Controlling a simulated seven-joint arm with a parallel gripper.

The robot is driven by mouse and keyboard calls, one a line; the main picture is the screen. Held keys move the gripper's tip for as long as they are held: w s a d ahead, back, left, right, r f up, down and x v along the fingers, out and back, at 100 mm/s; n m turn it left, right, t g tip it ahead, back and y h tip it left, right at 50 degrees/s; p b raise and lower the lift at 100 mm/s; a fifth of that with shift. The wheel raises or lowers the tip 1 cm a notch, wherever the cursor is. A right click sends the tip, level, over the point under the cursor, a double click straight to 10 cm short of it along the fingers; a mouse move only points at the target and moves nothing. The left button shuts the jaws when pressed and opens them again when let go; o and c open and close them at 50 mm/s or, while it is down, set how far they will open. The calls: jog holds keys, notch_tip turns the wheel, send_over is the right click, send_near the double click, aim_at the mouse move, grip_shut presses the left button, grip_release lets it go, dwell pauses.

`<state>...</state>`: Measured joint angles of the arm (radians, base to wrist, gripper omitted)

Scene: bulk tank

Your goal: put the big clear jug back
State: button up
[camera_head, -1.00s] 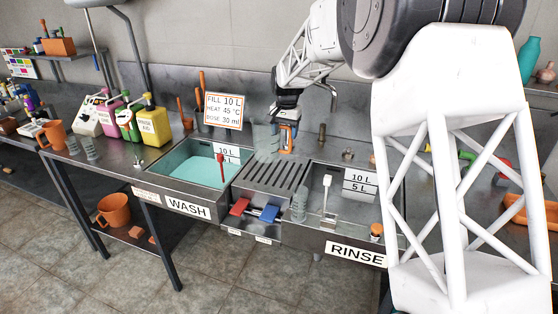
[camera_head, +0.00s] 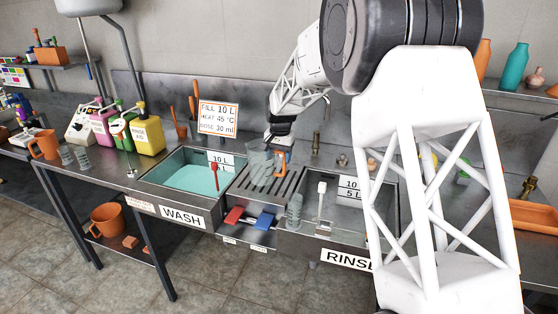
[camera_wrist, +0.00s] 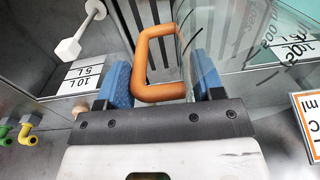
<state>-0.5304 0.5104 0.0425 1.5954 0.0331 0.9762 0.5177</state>
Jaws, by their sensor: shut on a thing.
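The big clear jug (camera_head: 259,166) has an orange handle and shows over the slatted drainboard (camera_head: 285,186) between the two sinks. My gripper (camera_head: 278,146) is at its handle side, pointing down. In the wrist view my gripper (camera_wrist: 161,75) has its blue fingers on either side of the orange handle (camera_wrist: 142,62) and is shut on the jug. The jug's clear wall with dark printed marks (camera_wrist: 222,50) fills the right of that view. The jug looks upright. I cannot tell whether its base touches the slats.
The wash sink (camera_head: 192,180) with teal liquid is left, the rinse sink (camera_head: 345,200) right. A smaller clear vessel (camera_head: 294,212) stands at the rinse sink's front left. A sign (camera_head: 218,118) stands behind. Chemical bottles (camera_head: 147,136) and an orange jug (camera_head: 45,145) are at left.

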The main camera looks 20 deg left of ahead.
jog(key=shift+f, duration=0.9)
jog(key=o, duration=1.5)
jog(key=shift+f, duration=0.15)
jog(key=r, duration=1.2)
jog(key=shift+d+r, duration=0.15)
jog(key=shift+d, duration=0.05)
